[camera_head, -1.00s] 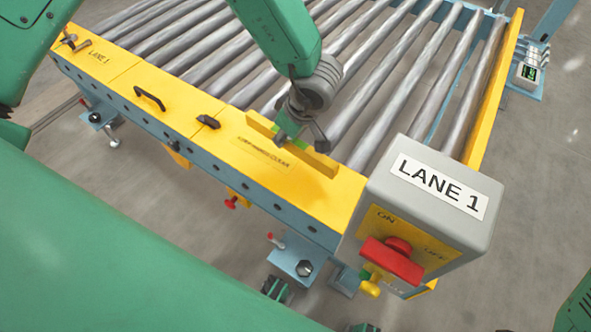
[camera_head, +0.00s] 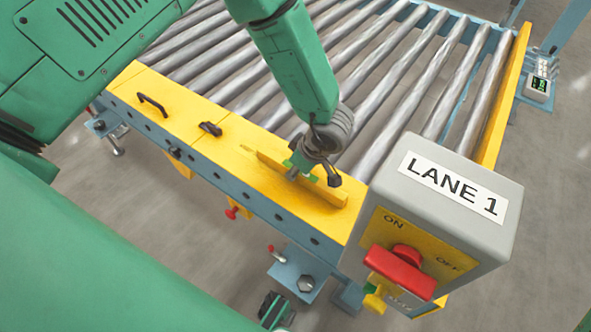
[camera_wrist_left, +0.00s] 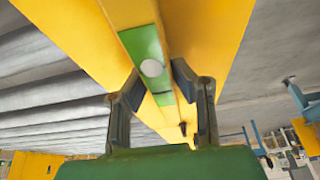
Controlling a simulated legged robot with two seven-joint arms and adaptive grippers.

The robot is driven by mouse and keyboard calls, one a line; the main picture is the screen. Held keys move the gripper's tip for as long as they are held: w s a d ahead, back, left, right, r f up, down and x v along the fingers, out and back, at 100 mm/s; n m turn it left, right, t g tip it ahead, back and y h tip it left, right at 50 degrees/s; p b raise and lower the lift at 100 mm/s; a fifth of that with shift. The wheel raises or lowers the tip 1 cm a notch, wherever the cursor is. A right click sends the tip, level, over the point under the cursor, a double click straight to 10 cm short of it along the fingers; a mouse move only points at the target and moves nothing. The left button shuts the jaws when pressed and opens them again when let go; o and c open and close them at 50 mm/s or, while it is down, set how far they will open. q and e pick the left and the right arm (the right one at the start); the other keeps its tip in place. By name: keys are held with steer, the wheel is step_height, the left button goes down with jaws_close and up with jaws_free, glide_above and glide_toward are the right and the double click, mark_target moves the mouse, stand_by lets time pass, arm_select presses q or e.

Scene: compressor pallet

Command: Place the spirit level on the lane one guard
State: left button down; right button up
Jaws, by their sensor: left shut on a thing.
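The spirit level (camera_head: 330,192) is a yellow bar with a green middle. It lies along the yellow lane one guard (camera_head: 190,107), near the guard's roller-side edge, close to the control box. My left gripper (camera_head: 303,168) is shut on its middle from above. The left wrist view shows the fingers (camera_wrist_left: 158,76) on either side of the level (camera_wrist_left: 128,12), with the guard (camera_wrist_left: 210,25) close behind it. I cannot tell whether the level touches the guard. My right gripper is not visible.
A grey LANE 1 control box (camera_head: 450,190) with a red switch (camera_head: 400,270) stands right of the level. Grey rollers (camera_head: 400,80) lie beyond the guard. A small device (camera_head: 538,88) sits at the far right.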

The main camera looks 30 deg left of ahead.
mark_target(288, 185)
arm_select(q)
steer(key=shift+d, duration=0.25)
steer(key=c, duration=1.3)
jaws_free()
steer(key=shift+c, duration=0.2)
steer(key=shift+a, duration=0.4)
steer(key=p+v, duration=0.3)
steer(key=v, duration=0.9)
steer(key=shift+p, duration=0.3)
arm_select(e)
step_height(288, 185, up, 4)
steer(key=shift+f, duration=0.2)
